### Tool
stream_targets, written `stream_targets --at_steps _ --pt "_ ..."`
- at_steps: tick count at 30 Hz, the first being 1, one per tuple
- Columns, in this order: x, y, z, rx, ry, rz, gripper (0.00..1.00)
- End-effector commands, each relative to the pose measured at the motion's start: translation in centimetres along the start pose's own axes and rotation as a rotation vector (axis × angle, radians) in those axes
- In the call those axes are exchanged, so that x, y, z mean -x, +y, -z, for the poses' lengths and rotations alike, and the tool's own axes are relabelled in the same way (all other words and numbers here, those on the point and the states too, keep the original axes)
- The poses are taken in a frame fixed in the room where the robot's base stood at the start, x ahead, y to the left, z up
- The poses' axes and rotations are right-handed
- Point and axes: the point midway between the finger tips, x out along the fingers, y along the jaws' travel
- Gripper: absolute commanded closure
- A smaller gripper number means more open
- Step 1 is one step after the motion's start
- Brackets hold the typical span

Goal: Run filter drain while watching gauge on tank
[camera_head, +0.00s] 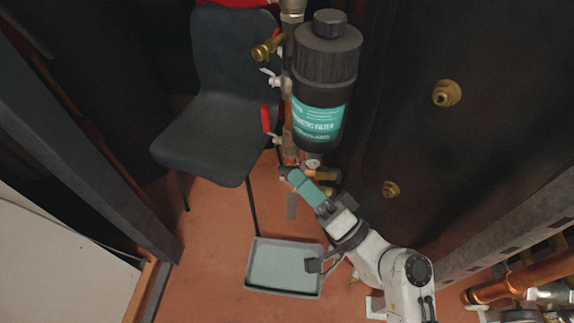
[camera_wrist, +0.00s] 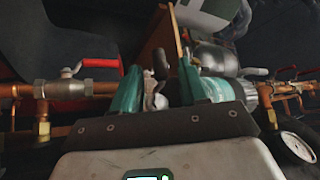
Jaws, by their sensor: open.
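The black magnetic filter (camera_head: 322,62) with a teal label stands upright on the pipework in the head view. My gripper (camera_head: 289,173) is just below it, its teal fingers pointing up-left. In the wrist view my gripper (camera_wrist: 160,70) is open. A small silver valve part (camera_wrist: 153,97) shows between its fingers; I cannot tell whether they touch it. A round gauge (camera_head: 312,163) sits below the filter, partly crowded by my gripper; a gauge (camera_wrist: 297,145) also shows at the wrist view's right edge, its reading illegible. A grey tray (camera_head: 250,272) lies on the floor below.
A dark chair (camera_head: 215,140) stands left of the filter. Red-handled valves (camera_head: 266,119) line the pipe; one red lever (camera_wrist: 101,63) shows left in the wrist view. Brass fittings (camera_head: 446,93) project from the right wall. Copper pipes (camera_head: 520,282) run at lower right. Floor left of the tray is clear.

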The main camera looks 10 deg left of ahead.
Motion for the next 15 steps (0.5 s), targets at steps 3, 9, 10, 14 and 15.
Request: stream_targets --at_steps 3,9,10,14,15 --pt "2.4 0.2 0.0 -0.001 0.003 -0.004 0.57" --pt "4.9 0.1 0.1 -0.001 0.003 -0.002 0.57" --pt "5.1 0.1 0.1 0.0 0.003 -0.002 0.57" --pt "5.5 0.0 0.0 0.0 0.001 0.0 0.57" --pt "5.5 0.0 0.0 0.0 0.001 0.0 0.57"
